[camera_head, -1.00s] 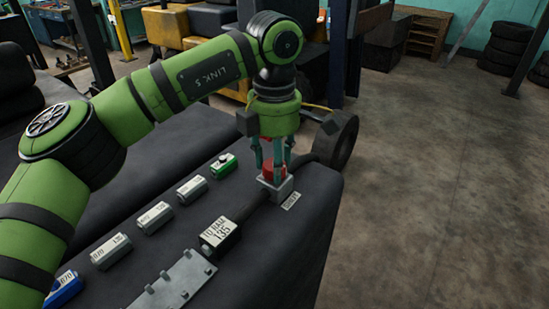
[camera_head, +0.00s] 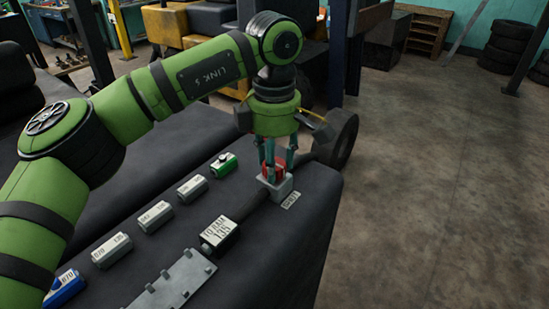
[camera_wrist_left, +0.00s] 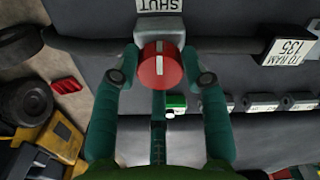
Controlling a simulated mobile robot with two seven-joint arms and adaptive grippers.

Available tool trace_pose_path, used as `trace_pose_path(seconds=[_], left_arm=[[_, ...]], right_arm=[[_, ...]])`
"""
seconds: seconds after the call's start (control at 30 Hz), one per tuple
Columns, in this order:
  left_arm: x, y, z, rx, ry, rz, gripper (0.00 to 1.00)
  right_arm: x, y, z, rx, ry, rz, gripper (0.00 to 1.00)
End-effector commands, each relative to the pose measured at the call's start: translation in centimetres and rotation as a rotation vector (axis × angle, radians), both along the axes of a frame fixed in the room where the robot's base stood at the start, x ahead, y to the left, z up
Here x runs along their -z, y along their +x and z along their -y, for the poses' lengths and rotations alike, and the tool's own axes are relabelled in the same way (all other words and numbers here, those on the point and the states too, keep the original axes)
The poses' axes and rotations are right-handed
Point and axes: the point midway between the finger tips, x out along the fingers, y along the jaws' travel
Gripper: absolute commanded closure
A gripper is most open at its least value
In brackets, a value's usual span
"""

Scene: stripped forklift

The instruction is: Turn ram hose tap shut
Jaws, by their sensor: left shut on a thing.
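The ram hose tap has a round red knob (camera_head: 281,168) on a grey block (camera_head: 277,188) near the bench's far right corner. My left gripper (camera_head: 276,172) points down with its fingers closed around the knob. In the left wrist view the red knob (camera_wrist_left: 158,70) sits between the fingertips, one on each side. Its white mark points up the picture toward the SHUT label (camera_wrist_left: 160,5). That label (camera_head: 291,200) also lies beside the block in the head view. A dark hose (camera_head: 250,205) runs from the block to the "TO RAM 135" box (camera_head: 221,234). My right gripper is not in view.
A row of small labelled blocks lies left of the hose, with a green one (camera_head: 223,164) and a blue one (camera_head: 65,287) at its ends. A grey plate (camera_head: 175,285) lies in front. A dark wheel (camera_head: 343,140) stands behind the corner.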

Motion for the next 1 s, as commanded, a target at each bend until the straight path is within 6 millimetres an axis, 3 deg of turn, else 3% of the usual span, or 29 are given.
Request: trace_pose_path(seconds=[0.1, 0.13, 0.17, 0.2, 0.63, 1.0], left_arm=[[0.5, -0.2, 0.0, 0.004, 0.006, -0.011, 0.88], [0.5, -0.2, 0.0, 0.004, 0.006, -0.011, 0.48], [0.5, -0.2, 0.0, 0.004, 0.006, -0.011, 0.36], [0.4, -0.2, 0.0, 0.004, 0.006, -0.01, 0.32], [-0.7, 0.0, 0.0, -0.001, 0.001, -0.001, 0.32], [-8.2, 0.0, 0.1, -0.002, 0.0, 0.0, 0.32]], right_arm=[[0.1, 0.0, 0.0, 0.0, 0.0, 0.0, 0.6], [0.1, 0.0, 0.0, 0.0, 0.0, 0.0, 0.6], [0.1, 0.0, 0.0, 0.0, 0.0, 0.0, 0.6], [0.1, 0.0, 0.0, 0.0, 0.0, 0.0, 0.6], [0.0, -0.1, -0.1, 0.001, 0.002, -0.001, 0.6], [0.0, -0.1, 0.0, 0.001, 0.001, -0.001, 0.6]])
